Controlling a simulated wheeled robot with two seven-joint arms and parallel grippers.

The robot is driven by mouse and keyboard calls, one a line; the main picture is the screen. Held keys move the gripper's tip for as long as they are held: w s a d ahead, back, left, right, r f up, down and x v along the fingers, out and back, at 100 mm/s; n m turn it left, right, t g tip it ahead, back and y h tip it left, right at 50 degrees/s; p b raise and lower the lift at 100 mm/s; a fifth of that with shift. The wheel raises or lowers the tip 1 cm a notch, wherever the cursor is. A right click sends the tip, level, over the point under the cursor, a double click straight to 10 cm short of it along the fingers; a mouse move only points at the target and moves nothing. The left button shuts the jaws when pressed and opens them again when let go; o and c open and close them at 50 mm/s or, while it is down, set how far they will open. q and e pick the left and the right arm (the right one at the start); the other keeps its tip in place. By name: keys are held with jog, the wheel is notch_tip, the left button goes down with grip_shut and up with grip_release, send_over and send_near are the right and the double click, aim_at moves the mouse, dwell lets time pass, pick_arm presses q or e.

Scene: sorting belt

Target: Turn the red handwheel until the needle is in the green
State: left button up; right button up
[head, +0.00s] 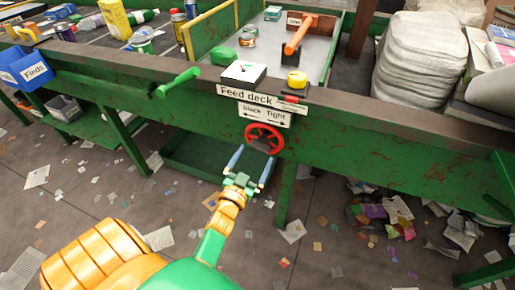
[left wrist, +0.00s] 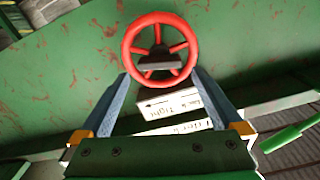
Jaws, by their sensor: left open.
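The red handwheel (head: 265,138) is on the front of the green belt frame, under a white sign (head: 265,114) reading "Slack" and "Tight". A white gauge box (head: 243,72) with a small needle sits on the ledge above; its green zone is too small to make out. My left gripper (head: 253,158) is open and empty, just in front of and below the wheel. In the left wrist view the handwheel (left wrist: 160,48) is ahead of the gripper (left wrist: 162,78), its lower rim between the two fingertips in the picture. I cannot tell whether they touch. My right gripper is not in view.
A green lever (head: 178,82) sticks out left of the gauge. A yellow button (head: 297,80) is to its right. A blue "Finds" bin (head: 25,70) hangs at the left. Paper scraps litter the floor.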

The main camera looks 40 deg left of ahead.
aim_at(259, 150)
pick_arm(q)
jog(key=x, duration=0.4)
jog(key=shift+w+f, duration=0.1)
jog(key=shift+w, duration=0.1)
jog(key=shift+c, duration=0.2)
jog(key=c, duration=1.2)
jog(key=shift+m, duration=0.3)
jog(key=m+b, duration=0.1)
jog(key=m, duration=0.2)
jog(key=shift+m, duration=0.3)
jog(key=shift+d+m+b, duration=0.1)
jog(key=shift+m+b, duration=0.25)
jog(key=shift+m, duration=1.45)
